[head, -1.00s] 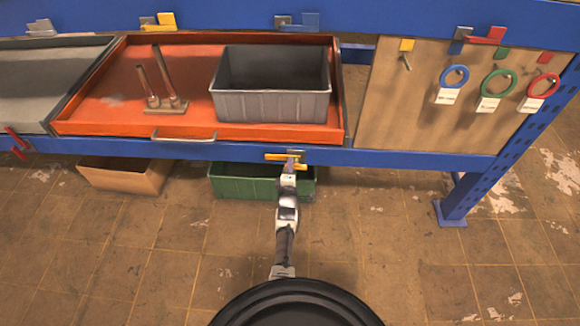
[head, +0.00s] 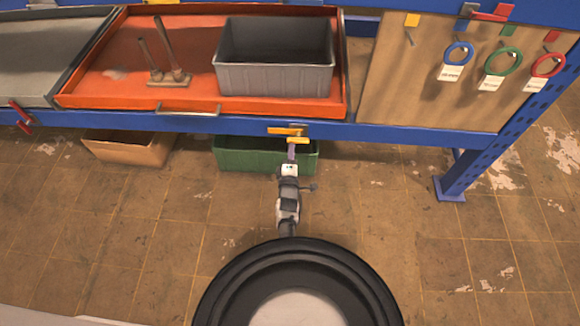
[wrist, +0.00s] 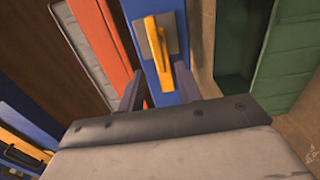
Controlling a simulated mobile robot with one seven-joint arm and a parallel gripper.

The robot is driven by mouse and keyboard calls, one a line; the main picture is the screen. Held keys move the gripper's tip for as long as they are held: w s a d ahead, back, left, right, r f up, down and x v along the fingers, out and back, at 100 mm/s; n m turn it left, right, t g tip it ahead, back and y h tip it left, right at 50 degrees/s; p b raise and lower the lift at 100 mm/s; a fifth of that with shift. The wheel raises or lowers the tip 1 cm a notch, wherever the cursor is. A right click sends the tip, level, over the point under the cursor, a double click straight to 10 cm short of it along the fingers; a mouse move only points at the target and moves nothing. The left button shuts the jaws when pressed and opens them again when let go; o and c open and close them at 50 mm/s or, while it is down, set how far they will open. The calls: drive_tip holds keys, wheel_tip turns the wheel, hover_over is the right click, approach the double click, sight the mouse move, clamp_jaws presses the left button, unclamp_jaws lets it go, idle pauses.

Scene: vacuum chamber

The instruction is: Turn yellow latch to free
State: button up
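The yellow latch (head: 287,131) is on the front blue beam, below the orange tray. In the wrist view the latch (wrist: 157,48) is a yellow handle on a grey plate, its length running along the beam toward my gripper. My gripper (head: 291,152) is just below the latch in the head view, partly overlapping its lower edge. In the wrist view my gripper (wrist: 162,72) is open, with one dark finger on each side of the handle's lower end. Whether the fingers touch the handle cannot be told.
An orange tray (head: 120,85) holds a grey bin (head: 275,80) and a stand with two posts. A green bin (head: 245,158) and a brown bin (head: 125,150) are under the beam. A red latch (head: 20,117) is at left. The floor in front is clear.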

drive_tip(key=s+p, duration=0.2)
drive_tip(key=s, duration=0.5)
drive_tip(key=shift+s, duration=0.3)
